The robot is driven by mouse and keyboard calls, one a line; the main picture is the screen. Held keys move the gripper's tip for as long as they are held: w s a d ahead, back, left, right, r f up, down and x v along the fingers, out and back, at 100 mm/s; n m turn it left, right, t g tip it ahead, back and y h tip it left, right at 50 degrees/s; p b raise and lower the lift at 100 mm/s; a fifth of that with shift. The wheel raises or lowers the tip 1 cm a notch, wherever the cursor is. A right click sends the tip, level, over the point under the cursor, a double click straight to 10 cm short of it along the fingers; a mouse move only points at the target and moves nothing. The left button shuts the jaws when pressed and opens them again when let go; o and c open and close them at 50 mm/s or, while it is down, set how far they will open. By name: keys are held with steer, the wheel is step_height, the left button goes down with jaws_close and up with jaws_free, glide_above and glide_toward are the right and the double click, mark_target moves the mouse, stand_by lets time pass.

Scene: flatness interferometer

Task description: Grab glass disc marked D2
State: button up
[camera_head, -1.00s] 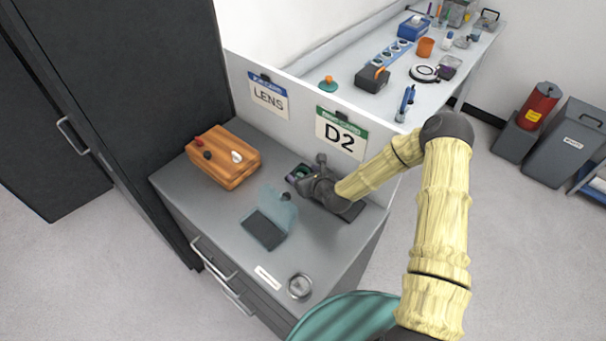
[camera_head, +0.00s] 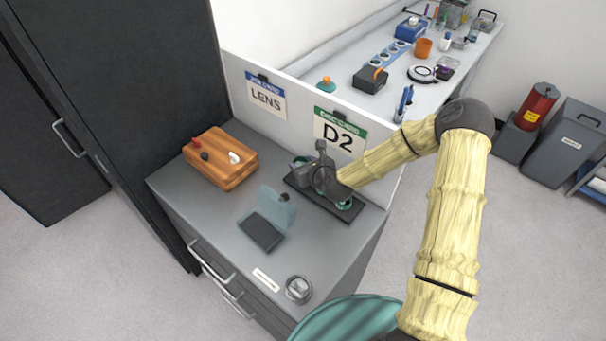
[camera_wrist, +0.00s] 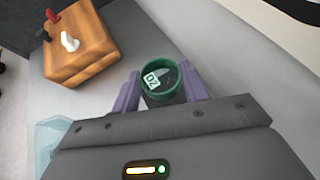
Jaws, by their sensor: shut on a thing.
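The glass disc marked D2 (camera_wrist: 160,77) has a green rim and a small white label that shows in the wrist view. It sits between the two purple fingers of my gripper (camera_wrist: 161,90), which is shut on it by the rim. In the head view my gripper (camera_head: 306,164) is over the dark tray (camera_head: 313,197), in front of the D2 sign (camera_head: 339,136). A green-rimmed disc (camera_head: 346,204) shows on the tray's right end, partly covered by my wrist. My wrist hides much of the tray.
A wooden box with knobs (camera_head: 220,158) stands left on the grey cabinet top. A clear bluish cover with a dark base (camera_head: 262,231) is in front, and a round metal item (camera_head: 298,289) lies near the front edge. A partition (camera_head: 297,107) rises behind.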

steer(key=shift+r+b, duration=0.3)
steer(key=shift+r, duration=2.1)
